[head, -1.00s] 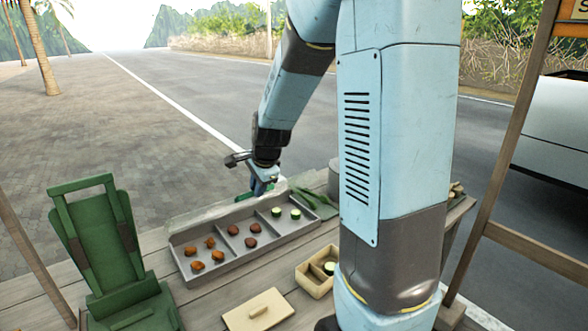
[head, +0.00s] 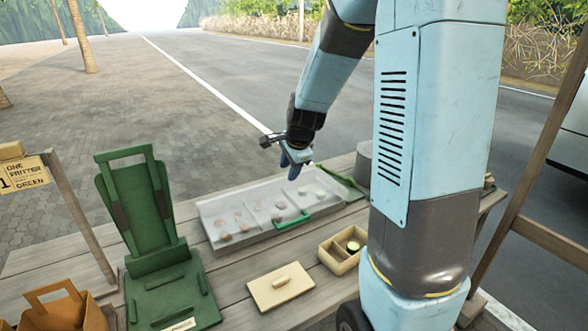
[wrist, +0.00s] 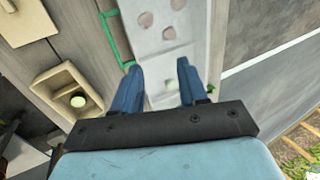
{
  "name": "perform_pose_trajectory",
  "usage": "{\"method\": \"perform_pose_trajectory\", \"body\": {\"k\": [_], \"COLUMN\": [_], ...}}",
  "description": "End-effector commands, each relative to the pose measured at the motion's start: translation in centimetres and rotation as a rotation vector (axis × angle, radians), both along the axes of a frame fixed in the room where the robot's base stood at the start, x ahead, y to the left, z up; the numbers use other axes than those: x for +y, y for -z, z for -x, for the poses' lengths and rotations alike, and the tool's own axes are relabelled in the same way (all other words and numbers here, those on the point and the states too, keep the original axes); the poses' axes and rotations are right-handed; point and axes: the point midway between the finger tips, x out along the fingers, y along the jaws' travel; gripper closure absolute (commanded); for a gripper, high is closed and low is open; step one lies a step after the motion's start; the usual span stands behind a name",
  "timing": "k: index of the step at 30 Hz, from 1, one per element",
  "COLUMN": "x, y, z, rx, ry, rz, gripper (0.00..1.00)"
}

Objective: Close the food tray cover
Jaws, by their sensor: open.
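The grey food tray (head: 255,236) sits on the wooden table. Its translucent cover (head: 262,198) lies down flat over the compartments, with brown food pieces and green slices showing hazily through it. The cover's green handle (head: 293,222) is at the tray's front edge, and it also shows in the wrist view (wrist: 110,38). My gripper (head: 296,165) is open and empty above the back right part of the tray, apart from the handle. In the wrist view my two blue fingers (wrist: 158,75) are spread over the cover (wrist: 172,48).
A green upright stand (head: 130,205) is left of the tray. A cream lid (head: 280,290) and a small divided wooden box (head: 335,262) lie in front. A grey round pot (head: 364,165) and green leaves (head: 342,180) are at the right. A brown basket (head: 65,305) is front left.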

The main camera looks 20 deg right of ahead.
Motion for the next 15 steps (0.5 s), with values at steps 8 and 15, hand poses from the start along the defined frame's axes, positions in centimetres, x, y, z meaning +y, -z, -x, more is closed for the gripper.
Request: {"method": "perform_pose_trajectory", "body": {"k": [8, 15], "x": [-0.7, -1.4], "y": [-4.2, -8.1], "z": [1.6, 3.1], "rx": [-0.004, -0.004], "ry": [0.007, 0.016], "rz": [0.001, 0.0], "gripper": [0.57, 0.57]}}
